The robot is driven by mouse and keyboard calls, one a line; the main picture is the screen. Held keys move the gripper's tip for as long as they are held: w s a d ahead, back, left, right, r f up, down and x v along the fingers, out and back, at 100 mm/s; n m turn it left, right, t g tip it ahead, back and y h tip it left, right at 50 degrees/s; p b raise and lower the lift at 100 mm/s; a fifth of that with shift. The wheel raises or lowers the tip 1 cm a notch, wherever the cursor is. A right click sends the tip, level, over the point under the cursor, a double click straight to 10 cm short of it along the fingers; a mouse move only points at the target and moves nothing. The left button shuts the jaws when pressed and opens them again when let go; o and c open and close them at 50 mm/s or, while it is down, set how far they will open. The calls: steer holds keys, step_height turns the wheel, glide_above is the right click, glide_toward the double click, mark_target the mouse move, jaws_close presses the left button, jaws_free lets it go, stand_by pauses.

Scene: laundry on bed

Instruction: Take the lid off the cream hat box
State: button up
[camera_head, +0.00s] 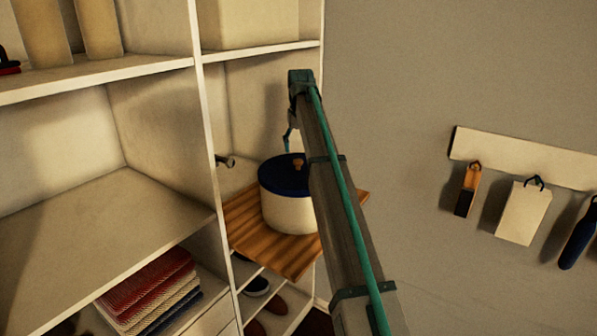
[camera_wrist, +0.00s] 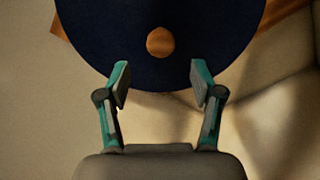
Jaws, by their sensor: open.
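The cream hat box (camera_head: 287,211) stands upright on a brown wooden board in the shelf unit. Its dark blue lid (camera_head: 282,177) is on top, with a small wooden knob (camera_head: 298,162) in the middle. In the wrist view the lid (camera_wrist: 160,70) is seen from above, and its knob (camera_wrist: 160,42) lies beyond my fingertips, centred between them. My gripper (camera_wrist: 158,80) is open and empty, with its fingers over the lid's near edge in the picture. In the head view my arm hides the right side of the box and most of my gripper.
The striped wooden board (camera_head: 247,228) juts out from the shelf unit (camera_head: 209,160). Folded cloths (camera_head: 150,290) lie at lower left, and shoes (camera_head: 265,303) sit below the board. A hook rail (camera_head: 520,160) with hanging items is on the right wall.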

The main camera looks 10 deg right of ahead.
mark_target(298, 160)
step_height(298, 160, down, 6)
steer(key=p, duration=0.2)
steer(key=shift+a+r+p, duration=0.1)
steer(key=shift+r+p, duration=0.05)
steer(key=shift+p, duration=0.2)
steer(key=shift+f, duration=0.3)
jaws_close()
